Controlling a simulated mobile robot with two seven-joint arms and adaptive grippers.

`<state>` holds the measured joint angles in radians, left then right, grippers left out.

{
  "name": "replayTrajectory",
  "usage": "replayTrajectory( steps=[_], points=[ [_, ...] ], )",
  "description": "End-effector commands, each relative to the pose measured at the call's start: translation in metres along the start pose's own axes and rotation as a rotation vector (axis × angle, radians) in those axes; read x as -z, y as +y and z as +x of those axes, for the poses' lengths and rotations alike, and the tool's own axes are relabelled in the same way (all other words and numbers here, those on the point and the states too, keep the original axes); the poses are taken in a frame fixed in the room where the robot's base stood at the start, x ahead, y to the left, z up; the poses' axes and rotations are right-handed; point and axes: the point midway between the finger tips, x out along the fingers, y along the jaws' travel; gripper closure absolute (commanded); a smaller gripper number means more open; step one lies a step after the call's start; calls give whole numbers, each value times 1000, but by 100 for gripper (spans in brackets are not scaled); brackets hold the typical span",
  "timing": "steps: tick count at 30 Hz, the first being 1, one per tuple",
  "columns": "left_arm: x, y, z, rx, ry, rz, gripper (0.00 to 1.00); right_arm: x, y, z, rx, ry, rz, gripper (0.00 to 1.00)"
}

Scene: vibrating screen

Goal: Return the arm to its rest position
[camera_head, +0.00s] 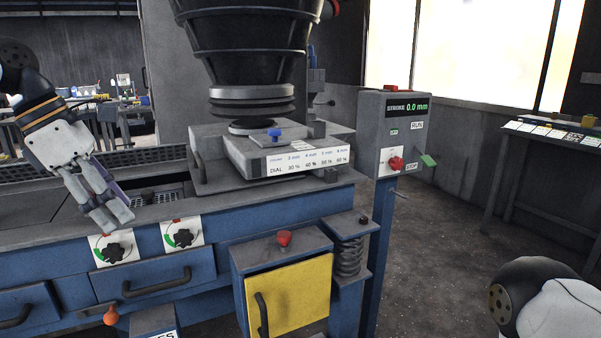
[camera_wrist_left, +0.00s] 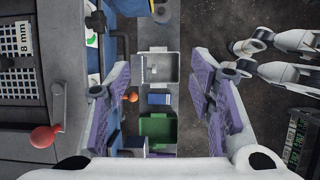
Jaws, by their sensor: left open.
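My left arm comes in from the left in the head view. Its gripper (camera_head: 112,222) points down in front of the left end of the blue machine bench (camera_head: 225,235), above and beside the left dial (camera_head: 113,251). In the left wrist view the purple-padded fingers of this gripper (camera_wrist_left: 162,75) stand wide apart with nothing between them. A white and dark part of my own body shows at the bottom right of the head view. White jointed pieces at the right of the left wrist view look like my other hand; whether it is open is unclear.
The right dial (camera_head: 183,237), red knob (camera_head: 284,238) and yellow door (camera_head: 289,300) are on the bench front. The control box (camera_head: 391,135) reads 0.0 mm. A hopper (camera_head: 245,45) stands above. In the wrist view a grey tray (camera_wrist_left: 157,68) and green bin (camera_wrist_left: 158,129) lie below.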

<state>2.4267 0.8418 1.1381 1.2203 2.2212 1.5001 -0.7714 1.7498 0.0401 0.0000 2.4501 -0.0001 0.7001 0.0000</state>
Motion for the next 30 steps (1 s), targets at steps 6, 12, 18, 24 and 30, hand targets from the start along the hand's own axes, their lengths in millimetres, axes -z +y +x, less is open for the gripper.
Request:
replayTrajectory(
  steps=[6,12,18,24,30],
  points=[
    [75,8,146,-141,570,219,51,0,0,0,0,0,-1,100],
    [143,-56,300,-195,856,987,51,0,0,0,0,0,0,100],
    [206,-221,379,106,579,1613,51,0,0,0,0,0,0,100],
    [264,-360,361,465,247,1855,51,0,0,0,0,1,0,100],
    [282,-404,340,595,126,1897,51,0,0,0,0,1,0,100]
  ],
)
